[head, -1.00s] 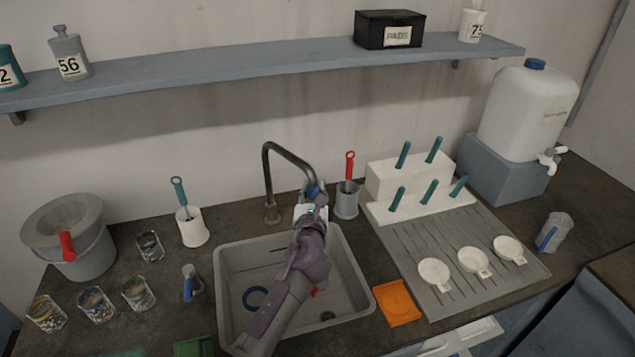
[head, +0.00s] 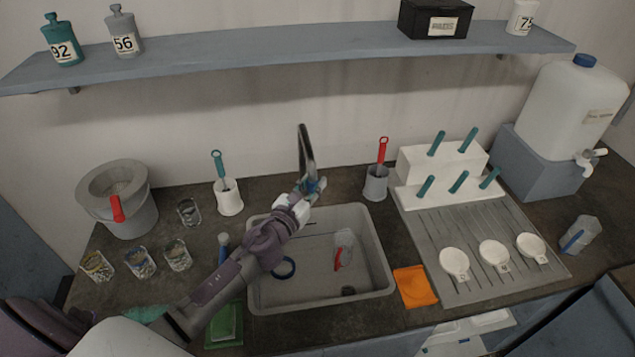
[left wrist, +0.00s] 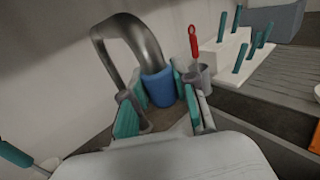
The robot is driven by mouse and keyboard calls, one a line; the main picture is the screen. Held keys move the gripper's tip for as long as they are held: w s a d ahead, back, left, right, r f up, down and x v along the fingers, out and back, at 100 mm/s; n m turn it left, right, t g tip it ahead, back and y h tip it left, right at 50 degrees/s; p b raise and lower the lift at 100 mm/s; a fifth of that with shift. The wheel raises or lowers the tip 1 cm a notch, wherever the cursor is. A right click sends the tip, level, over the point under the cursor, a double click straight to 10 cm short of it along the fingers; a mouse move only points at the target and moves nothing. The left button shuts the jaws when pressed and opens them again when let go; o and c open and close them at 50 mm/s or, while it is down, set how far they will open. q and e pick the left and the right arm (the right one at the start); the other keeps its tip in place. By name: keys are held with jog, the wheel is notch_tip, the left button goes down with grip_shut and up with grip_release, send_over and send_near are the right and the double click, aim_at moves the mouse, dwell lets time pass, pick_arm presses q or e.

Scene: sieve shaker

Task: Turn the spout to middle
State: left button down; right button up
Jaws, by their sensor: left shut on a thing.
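The dark metal spout (head: 304,150) rises behind the sink (head: 385,262) and points forward, its tip near the middle of the sink's back rim. In the left wrist view the spout (left wrist: 128,35) arches over and ends in a blue tip (left wrist: 158,88). My left gripper (head: 313,187) is shut on this end of the spout. Its teal-padded fingers (left wrist: 160,108) stand on both sides of the blue tip. The gripper hides the tap's base in the head view. My right gripper is not in view.
A clear beaker with a red part (head: 343,250) and a blue ring (head: 284,267) lie in the sink. A grey holder with a red-handled brush (head: 376,184) stands right of the spout, a white one (head: 229,198) left. A shelf (head: 300,52) runs above.

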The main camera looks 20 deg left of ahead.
pick_arm(q)
jog(key=shift+a, duration=0.1)
jog(key=c, duration=0.9)
grip_release()
jog(key=shift+o, duration=0.2)
jog(key=shift+s, duration=0.3)
jog(key=s, duration=1.1)
jog(key=shift+s+a, duration=0.25)
jog(key=shift+a, duration=0.1)
